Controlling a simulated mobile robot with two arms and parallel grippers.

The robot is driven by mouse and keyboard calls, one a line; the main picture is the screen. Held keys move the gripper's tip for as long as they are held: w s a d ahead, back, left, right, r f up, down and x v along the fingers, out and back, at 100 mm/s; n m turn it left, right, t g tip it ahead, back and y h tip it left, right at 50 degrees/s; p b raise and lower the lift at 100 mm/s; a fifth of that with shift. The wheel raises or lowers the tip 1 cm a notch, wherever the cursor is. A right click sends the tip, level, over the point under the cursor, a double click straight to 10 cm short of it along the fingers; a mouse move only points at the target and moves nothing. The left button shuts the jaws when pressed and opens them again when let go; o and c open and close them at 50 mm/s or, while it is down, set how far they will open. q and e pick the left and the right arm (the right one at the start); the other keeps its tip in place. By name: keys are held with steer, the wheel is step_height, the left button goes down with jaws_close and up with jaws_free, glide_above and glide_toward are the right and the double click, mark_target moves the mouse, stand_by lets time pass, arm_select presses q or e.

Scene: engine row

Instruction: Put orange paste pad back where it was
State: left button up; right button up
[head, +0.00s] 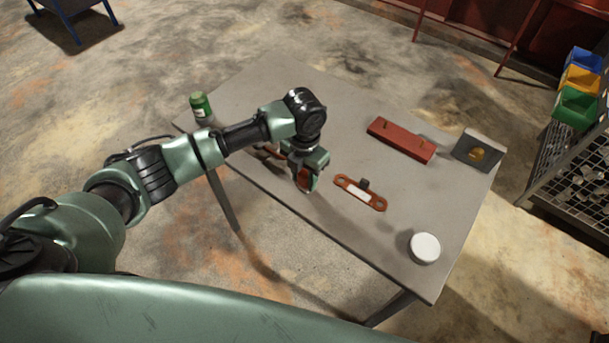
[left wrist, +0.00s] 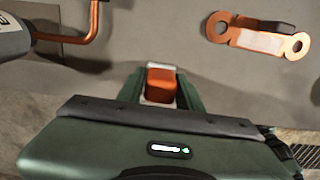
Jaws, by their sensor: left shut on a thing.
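My left gripper (head: 304,180) is over the near edge of the grey table, pointing down. It is shut on a small orange pad, which shows between the fingers in the left wrist view (left wrist: 161,83) with white at its ends. In the head view the fingers hide most of the pad. A copper-orange bar (head: 373,199) with a white patch and a small dark block lies on the table just right of the gripper. It also shows in the left wrist view (left wrist: 294,46). My right gripper is not in view.
A white round tin (head: 425,248) stands at the table's (head: 265,88) near right. A red bar (head: 400,139) and a grey block (head: 478,149) are farther back. A green can (head: 201,107) stands at the left corner. A copper tube (left wrist: 92,22) lies left of the gripper.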

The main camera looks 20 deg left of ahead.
mark_target(304, 173)
arm_select(q)
steer(key=shift+f, duration=0.15)
steer(key=o, duration=1.2)
step_height(304, 173, up, 12)
steer(key=shift+r+b, duration=0.2)
steer(key=shift+b, duration=0.7)
